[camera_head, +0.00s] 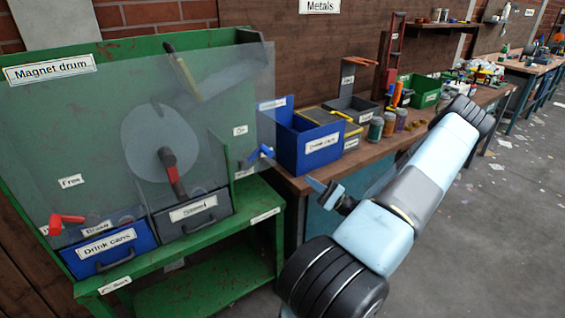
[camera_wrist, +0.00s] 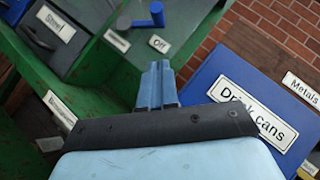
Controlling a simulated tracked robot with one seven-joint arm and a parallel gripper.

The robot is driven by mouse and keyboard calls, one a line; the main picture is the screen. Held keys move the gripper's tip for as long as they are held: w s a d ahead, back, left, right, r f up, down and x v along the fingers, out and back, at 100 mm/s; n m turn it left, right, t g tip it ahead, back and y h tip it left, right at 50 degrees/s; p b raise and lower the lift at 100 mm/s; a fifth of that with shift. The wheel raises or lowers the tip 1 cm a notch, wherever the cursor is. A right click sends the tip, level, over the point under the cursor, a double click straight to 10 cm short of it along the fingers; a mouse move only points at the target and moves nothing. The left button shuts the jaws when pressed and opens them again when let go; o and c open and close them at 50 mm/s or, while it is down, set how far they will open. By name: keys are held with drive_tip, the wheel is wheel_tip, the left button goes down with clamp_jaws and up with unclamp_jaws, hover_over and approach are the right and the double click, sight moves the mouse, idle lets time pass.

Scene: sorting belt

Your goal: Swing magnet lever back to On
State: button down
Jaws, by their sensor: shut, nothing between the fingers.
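The magnet lever (camera_head: 262,152), with a blue handle, sticks out from the right side of the green magnet drum cabinet. In the wrist view its blue handle (camera_wrist: 157,14) shows at the top, just above an "Off" label (camera_wrist: 158,43). An "On" label (camera_head: 240,130) sits higher on the cabinet side in the head view. My gripper (camera_head: 320,186) is shut and empty, to the right of and lower than the lever in the head view. In the wrist view its closed blue fingers (camera_wrist: 158,83) point toward the lever, apart from it.
A blue "Drink cans" bin (camera_head: 308,150) stands on the workbench to the right, close beside my fingers in the wrist view. A grey "Steel" drawer (camera_head: 193,213) and a blue drawer (camera_head: 110,246) sit under the clear guard. A red brake lever (camera_head: 68,220) is at lower left.

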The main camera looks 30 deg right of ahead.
drive_tip(key=shift+w, duration=0.1)
drive_tip(key=s+a+r+x, duration=0.1)
drive_tip(key=s+x, duration=0.1)
drive_tip(key=x, duration=1)
drive_tip(key=shift+w+a+r, duration=0.15)
drive_tip(key=shift+a+r, duration=0.3)
drive_tip(key=shift+d, duration=0.2)
drive_tip(key=shift+r, duration=0.15)
